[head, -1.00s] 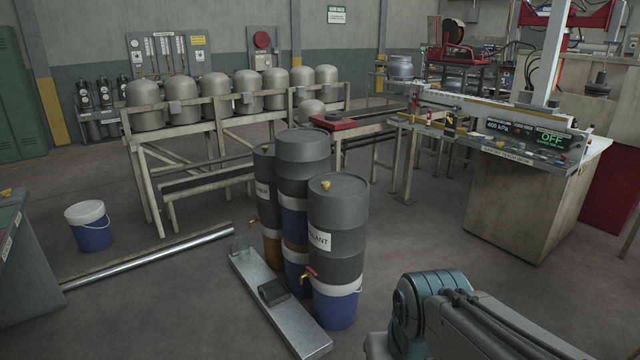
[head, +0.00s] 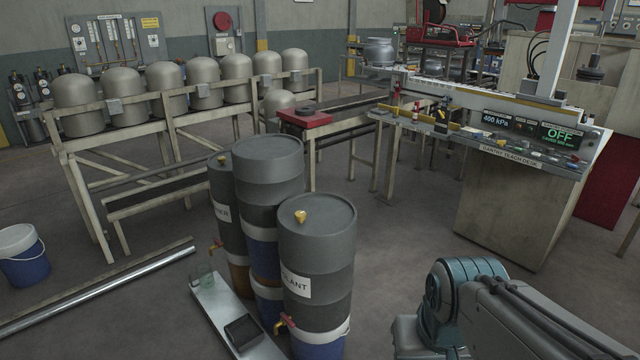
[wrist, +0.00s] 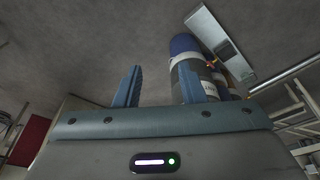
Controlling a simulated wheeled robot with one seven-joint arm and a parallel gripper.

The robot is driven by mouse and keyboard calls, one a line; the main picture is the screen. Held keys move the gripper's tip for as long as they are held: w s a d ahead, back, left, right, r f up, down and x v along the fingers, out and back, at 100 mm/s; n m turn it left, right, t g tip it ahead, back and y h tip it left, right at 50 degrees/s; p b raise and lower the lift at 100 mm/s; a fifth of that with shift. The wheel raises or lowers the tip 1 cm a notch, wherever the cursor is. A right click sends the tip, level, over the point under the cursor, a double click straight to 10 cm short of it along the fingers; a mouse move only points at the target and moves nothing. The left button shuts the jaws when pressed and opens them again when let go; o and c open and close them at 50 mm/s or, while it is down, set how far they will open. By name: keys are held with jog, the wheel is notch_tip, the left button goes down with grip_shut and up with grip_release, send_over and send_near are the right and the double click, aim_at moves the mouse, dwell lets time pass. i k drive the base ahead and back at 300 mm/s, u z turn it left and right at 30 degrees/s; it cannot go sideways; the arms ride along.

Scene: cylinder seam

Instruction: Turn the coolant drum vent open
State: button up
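The coolant drum (head: 318,250) is dark grey with a white label ending in "LANT", standing at the front of a group of drums in the head view. Its vent is a small yellow knob (head: 300,216) on the drum's top. A tap with a red handle (head: 285,322) sits low on its side. In the wrist view my gripper (wrist: 162,84) has its two blue fingers spread wide with nothing between them. Drums (wrist: 190,75) show beyond the right finger. My gripper is out of the head view; only my arm shows at lower right, apart from the drum.
Two more grey drums stand behind the coolant drum; one is close behind it (head: 268,175). A metal tray (head: 215,300) lies on the floor to the left. A control desk (head: 520,200) stands at right. Floor between drum and desk is clear.

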aim_at(300, 215)
jog(key=u, duration=0.25)
jog(key=i, duration=1.35)
jog(key=u, duration=0.4)
